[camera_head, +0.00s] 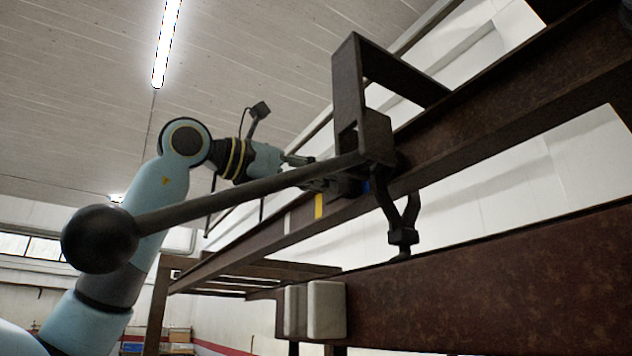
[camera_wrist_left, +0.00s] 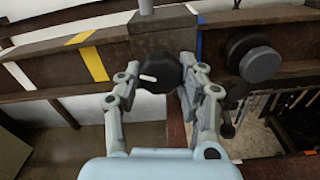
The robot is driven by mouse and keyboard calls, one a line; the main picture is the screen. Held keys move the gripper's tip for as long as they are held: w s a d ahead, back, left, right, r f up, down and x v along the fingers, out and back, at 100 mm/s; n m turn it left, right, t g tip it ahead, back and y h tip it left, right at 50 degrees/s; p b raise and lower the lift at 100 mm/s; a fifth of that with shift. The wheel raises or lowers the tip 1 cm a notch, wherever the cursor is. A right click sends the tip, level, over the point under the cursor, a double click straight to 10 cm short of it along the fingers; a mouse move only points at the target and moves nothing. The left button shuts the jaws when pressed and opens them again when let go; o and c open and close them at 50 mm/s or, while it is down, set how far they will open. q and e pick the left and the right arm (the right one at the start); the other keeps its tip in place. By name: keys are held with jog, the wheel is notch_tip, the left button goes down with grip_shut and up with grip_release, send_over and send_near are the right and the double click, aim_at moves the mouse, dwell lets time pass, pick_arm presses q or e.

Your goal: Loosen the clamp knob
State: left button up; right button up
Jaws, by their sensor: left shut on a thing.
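The clamp knob (camera_wrist_left: 160,74) is black and round with a white mark, on the front of a brown clamp block (camera_wrist_left: 160,38) on the rail. In the left wrist view it sits between the two fingers of my left gripper (camera_wrist_left: 158,80), which is shut on it. In the head view my left gripper (camera_head: 318,170) reaches the rail from the left, partly behind a long dark lever. The knob is not clearly visible there. My right gripper is not in view.
The lever (camera_head: 240,190) ends in a large black ball (camera_head: 100,239) and crosses in front of my left arm. The rusty rail (camera_head: 245,238) carries yellow (camera_head: 319,205) and blue stripes. A dark round part (camera_wrist_left: 260,64) stands right of the knob. A hooked fitting (camera_head: 402,235) hangs below the rail.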

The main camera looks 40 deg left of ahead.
pick_arm(q)
jog(key=shift+f, duration=0.15)
jog(key=o, duration=1.2)
jog(key=shift+c, duration=0.2)
notch_tip(320, 180, up, 10)
jog(key=shift+r, duration=0.1)
